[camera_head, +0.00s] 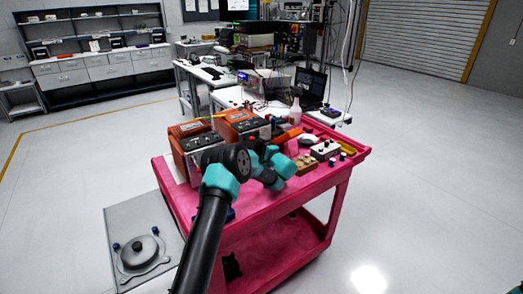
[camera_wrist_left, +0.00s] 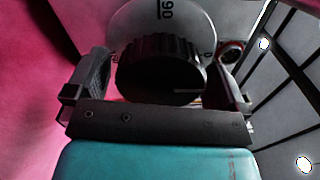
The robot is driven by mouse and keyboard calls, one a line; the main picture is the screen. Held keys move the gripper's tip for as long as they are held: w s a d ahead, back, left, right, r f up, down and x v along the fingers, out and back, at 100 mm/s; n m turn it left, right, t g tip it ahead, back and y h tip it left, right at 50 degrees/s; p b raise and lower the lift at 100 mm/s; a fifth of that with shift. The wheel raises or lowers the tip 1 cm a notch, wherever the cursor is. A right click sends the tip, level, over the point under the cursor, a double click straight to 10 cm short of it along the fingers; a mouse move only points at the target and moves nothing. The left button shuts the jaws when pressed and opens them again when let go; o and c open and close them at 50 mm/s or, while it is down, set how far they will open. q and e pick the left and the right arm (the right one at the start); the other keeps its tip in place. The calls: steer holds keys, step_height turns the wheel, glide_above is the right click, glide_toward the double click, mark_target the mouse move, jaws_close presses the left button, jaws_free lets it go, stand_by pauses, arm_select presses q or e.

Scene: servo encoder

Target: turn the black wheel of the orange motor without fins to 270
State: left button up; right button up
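In the left wrist view a black ribbed wheel (camera_wrist_left: 160,72) stands in front of a pale round dial (camera_wrist_left: 125,22). A thin light line on the wheel's face points right. My left gripper (camera_wrist_left: 165,85) is open, with one finger either side of the wheel and narrow gaps showing. In the head view my left wrist (camera_head: 283,160) is over the cart, hiding its fingertips and the wheel.
Two orange-and-black boxes (camera_head: 196,142) stand at the cart's (camera_head: 285,205) back left. A spray bottle (camera_head: 295,112), a white box with knobs (camera_head: 325,150) and small parts crowd its right side. A round grey lidded object (camera_head: 140,252) lies on a floor mat.

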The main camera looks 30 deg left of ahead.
arm_select(q)
steer(key=c, duration=0.9)
steer(key=shift+o, duration=0.2)
steer(key=shift+m, duration=0.4)
steer(key=m, duration=0.3)
steer(key=shift+f, duration=0.1)
steer(key=m, duration=0.4)
steer(key=shift+s+m, duration=0.1)
steer(key=shift+m, duration=0.3)
steer(key=m, duration=0.4)
steer(key=shift+f, duration=0.1)
steer(key=m, duration=0.4)
steer(key=shift+s+m, duration=0.15)
steer(key=shift+m, duration=0.15)
